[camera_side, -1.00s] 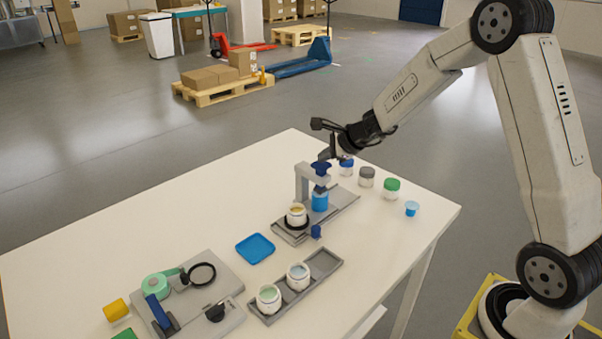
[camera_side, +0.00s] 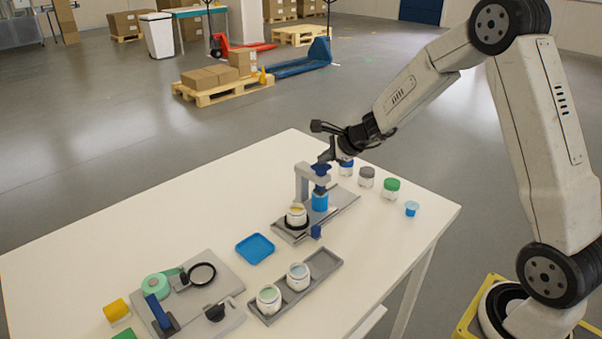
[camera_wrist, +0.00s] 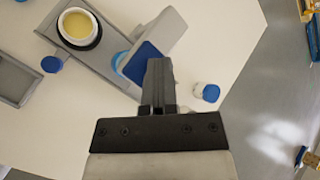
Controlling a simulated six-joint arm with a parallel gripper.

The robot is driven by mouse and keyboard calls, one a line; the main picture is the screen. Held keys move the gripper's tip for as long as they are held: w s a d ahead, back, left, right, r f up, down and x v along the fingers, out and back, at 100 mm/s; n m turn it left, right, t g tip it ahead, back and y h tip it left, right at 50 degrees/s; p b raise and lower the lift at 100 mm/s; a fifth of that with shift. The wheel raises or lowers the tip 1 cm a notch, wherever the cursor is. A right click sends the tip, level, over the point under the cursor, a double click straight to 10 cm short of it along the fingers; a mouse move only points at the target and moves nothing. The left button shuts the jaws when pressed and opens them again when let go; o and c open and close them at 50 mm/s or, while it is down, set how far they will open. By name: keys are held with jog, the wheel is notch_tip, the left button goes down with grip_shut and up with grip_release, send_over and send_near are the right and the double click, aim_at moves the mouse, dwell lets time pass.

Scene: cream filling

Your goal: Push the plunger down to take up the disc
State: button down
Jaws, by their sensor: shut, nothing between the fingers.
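The plunger's dark blue top (camera_side: 320,167) sits at the head of the grey press frame (camera_side: 302,182). It also shows in the wrist view (camera_wrist: 143,62), partly covered by my fingers. A light blue cylinder (camera_side: 320,202) stands under the press head. A white jar with yellowish cream (camera_side: 296,213) stands in a black ring beside it; the cream shows from above in the wrist view (camera_wrist: 77,23). My gripper (camera_side: 326,158) is shut and empty, its tips at or just above the plunger top; I cannot tell whether they touch. I cannot make out the disc.
Lidded jars, grey (camera_side: 367,177) and green (camera_side: 391,188), and a small blue cup (camera_side: 411,208) stand at the right. A grey tray (camera_side: 325,262) with two jars and a blue square dish (camera_side: 255,248) lie in front. A grey board (camera_side: 212,268) with a tape roll is at the left.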

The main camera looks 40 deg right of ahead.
jog(key=shift+r, duration=1.3)
jog(key=shift+r, duration=0.15)
jog(key=shift+r, duration=2.85)
jog(key=s+a+f+n+g+h, duration=0.1)
jog(key=s+a+f+n+g, duration=0.2)
jog(key=s+n, duration=0.9)
jog(key=s+a+f+n+g+h, duration=0.1)
jog(key=s+a+f+n+g, duration=0.2)
jog(key=s+a+f+n, duration=0.4)
jog(key=s+a+n, duration=0.2)
jog(key=s+n, duration=0.3)
jog(key=shift+n, duration=0.3)
